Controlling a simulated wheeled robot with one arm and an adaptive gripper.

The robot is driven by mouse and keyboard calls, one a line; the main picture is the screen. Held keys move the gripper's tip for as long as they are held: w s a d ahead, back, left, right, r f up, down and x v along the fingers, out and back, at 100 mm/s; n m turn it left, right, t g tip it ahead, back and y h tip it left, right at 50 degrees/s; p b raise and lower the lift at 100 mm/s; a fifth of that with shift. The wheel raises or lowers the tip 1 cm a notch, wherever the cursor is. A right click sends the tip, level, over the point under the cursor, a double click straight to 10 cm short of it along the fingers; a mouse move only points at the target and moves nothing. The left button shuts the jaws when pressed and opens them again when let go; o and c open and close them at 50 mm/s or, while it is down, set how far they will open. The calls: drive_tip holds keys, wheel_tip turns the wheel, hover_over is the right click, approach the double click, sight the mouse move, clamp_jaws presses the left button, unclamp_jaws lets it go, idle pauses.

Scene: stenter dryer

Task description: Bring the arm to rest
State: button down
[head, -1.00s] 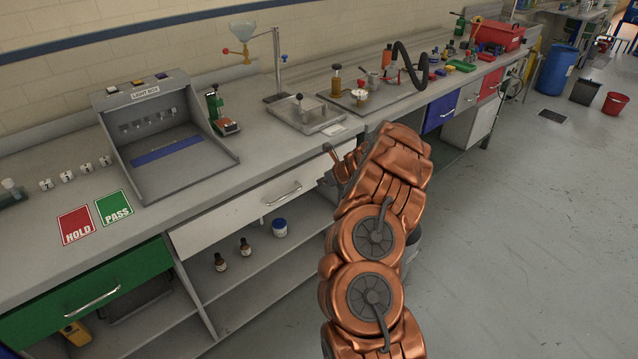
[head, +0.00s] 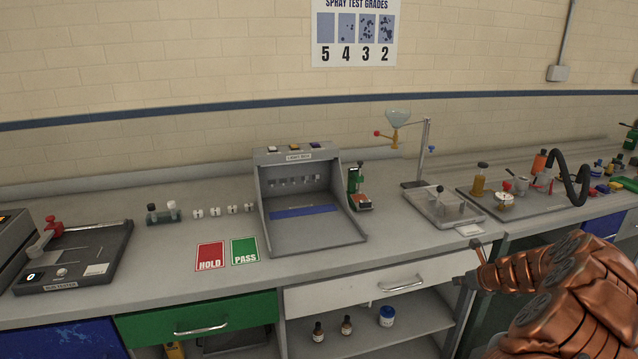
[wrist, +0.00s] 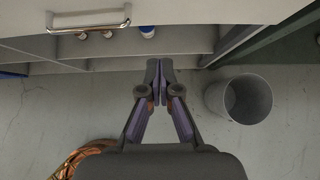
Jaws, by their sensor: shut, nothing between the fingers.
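My copper-coloured arm (head: 565,285) is at the lower right of the head view, folded in front of the bench. My gripper (head: 466,281) is at its left end, small in the head view, beside the right end of the white drawer. In the wrist view my gripper (wrist: 159,65) points toward the bench's lower front. Its two fingertips meet and hold nothing. They are over the floor, near the edge of the open shelves, and touch nothing that I can see.
A grey bin (wrist: 238,98) stands on the floor right of my gripper. The white drawer's handle (wrist: 88,20) is at the upper left. The bench top (head: 200,262) carries a light box (head: 310,200) and a spray stand (head: 420,155). Open floor (wrist: 50,110) lies on the left.

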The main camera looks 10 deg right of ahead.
drive_tip(key=a+r+n+g+y, duration=0.15)
drive_tip(key=a+r+n, duration=0.35)
drive_tip(key=a, duration=0.6)
drive_tip(key=a+r+n+y, duration=0.2)
drive_tip(key=a+r+n, duration=0.3)
drive_tip(key=a, duration=0.5)
drive_tip(key=s+a+r+n+g+y, duration=0.1)
drive_tip(key=s+a+r+n+g, duration=0.15)
drive_tip(key=s+a+n, duration=0.35)
drive_tip(key=s+a+r+n+g+y, duration=0.1)
drive_tip(key=s+a+r+n, duration=0.25)
drive_tip(key=a, duration=0.55)
drive_tip(key=s+a+n+g+h, duration=0.1)
drive_tip(key=s+a+n+g, duration=0.2)
drive_tip(key=s, duration=0.6)
drive_tip(key=s+a+n+g+h, duration=0.1)
drive_tip(key=s+a+n+h, duration=0.15)
drive_tip(key=s+n, duration=0.5)
drive_tip(key=s+d+n+g+h, duration=0.1)
drive_tip(key=s+n, duration=0.1)
drive_tip(key=s, duration=0.6)
drive_tip(key=s+d+n+h, duration=0.1)
drive_tip(key=s+d+n, duration=0.1)
drive_tip(key=s, duration=0.7)
drive_tip(key=shift+s+d+f+n+g+h, duration=0.3)
drive_tip(key=shift+n+g+h, duration=0.1)
drive_tip(key=shift+n, duration=0.1)
